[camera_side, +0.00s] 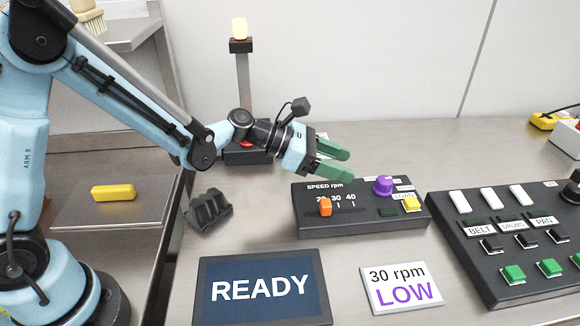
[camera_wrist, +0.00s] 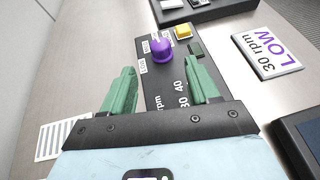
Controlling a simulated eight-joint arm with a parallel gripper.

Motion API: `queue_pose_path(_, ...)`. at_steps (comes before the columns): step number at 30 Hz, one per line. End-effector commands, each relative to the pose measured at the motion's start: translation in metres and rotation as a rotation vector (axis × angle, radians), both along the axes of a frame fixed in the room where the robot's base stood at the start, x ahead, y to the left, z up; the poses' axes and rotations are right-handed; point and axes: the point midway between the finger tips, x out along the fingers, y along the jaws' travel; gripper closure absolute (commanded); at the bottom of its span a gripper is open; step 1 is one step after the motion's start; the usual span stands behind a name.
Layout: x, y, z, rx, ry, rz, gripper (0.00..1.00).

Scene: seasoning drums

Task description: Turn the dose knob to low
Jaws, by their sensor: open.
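The dose knob is a purple round knob (camera_side: 383,185) on the right part of a black control box (camera_side: 320,226) marked SPEED rpm. In the wrist view the purple knob (camera_wrist: 161,49) shows ahead of the fingers, with small white labels around it. Their text is too small to read surely in the side view. My gripper (camera_side: 338,160) has green fingers, is open and empty, and hovers above the box's back left, apart from the knob. In the wrist view the knob lies beyond the gap between the two fingertips (camera_wrist: 160,78).
The box also has an orange slider (camera_side: 325,207) and a yellow button (camera_side: 411,204) close to the knob. A card (camera_side: 401,288) reads 30 rpm LOW. A screen (camera_side: 262,289) reads READY. A larger button panel (camera_side: 515,240) stands at right. A black crumpled object (camera_side: 209,210) lies left.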

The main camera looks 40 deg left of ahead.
Motion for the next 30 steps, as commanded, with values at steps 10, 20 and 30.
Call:
queue_pose_path(10, 0.033, -0.045, -0.023, -0.003, 0.001, 0.0, 0.4)
queue_pose_path(20, 0.057, -0.076, -0.039, -0.004, 0.0, 0.002, 0.4)
queue_pose_path(30, 0.062, -0.082, -0.041, -0.004, 0.001, 0.005, 0.4)
